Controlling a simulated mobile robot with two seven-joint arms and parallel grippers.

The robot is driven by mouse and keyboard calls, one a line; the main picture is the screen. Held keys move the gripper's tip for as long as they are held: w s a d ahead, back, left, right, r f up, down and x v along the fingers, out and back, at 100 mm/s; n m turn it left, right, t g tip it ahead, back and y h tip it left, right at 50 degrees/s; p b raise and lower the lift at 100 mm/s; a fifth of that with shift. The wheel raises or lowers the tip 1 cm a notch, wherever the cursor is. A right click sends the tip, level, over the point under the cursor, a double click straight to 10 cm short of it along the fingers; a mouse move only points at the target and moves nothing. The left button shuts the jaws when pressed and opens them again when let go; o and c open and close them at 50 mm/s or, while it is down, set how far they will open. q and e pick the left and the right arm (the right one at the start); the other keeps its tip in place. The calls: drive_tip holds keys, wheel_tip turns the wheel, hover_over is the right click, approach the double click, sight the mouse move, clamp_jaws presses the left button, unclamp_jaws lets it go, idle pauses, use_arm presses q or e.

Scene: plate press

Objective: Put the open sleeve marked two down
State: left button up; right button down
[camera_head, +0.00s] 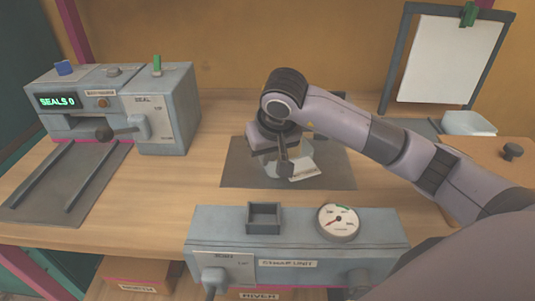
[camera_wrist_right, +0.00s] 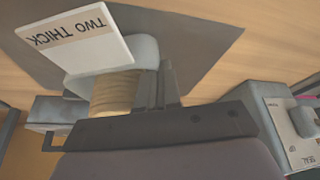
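The sleeve marked "TWO THICK" (camera_wrist_right: 85,45) is pale, with a white label card and a ribbed tan stack (camera_wrist_right: 115,92) showing at its side. In the head view, the sleeve (camera_head: 303,172) is partly hidden beneath my right gripper (camera_head: 284,160), over the dark grey mat (camera_head: 240,175). In the wrist view, the right gripper's fingers (camera_wrist_right: 162,85) are close together at the sleeve's edge and look shut on it. I cannot tell whether the sleeve touches the mat. My left gripper is not in view.
A sealing machine (camera_head: 165,100) reading "SEALS 0" stands at left with a railed tray (camera_head: 85,185). A grey-blue unit (camera_head: 290,235) with a dial (camera_head: 338,222) is at the front. Bare wood lies left of the mat.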

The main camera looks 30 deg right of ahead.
drive_tip(key=shift+f, duration=0.1)
drive_tip(key=c, duration=1.7)
unclamp_jaws()
drive_tip(key=o, duration=0.4)
drive_tip(key=shift+c, duration=0.2)
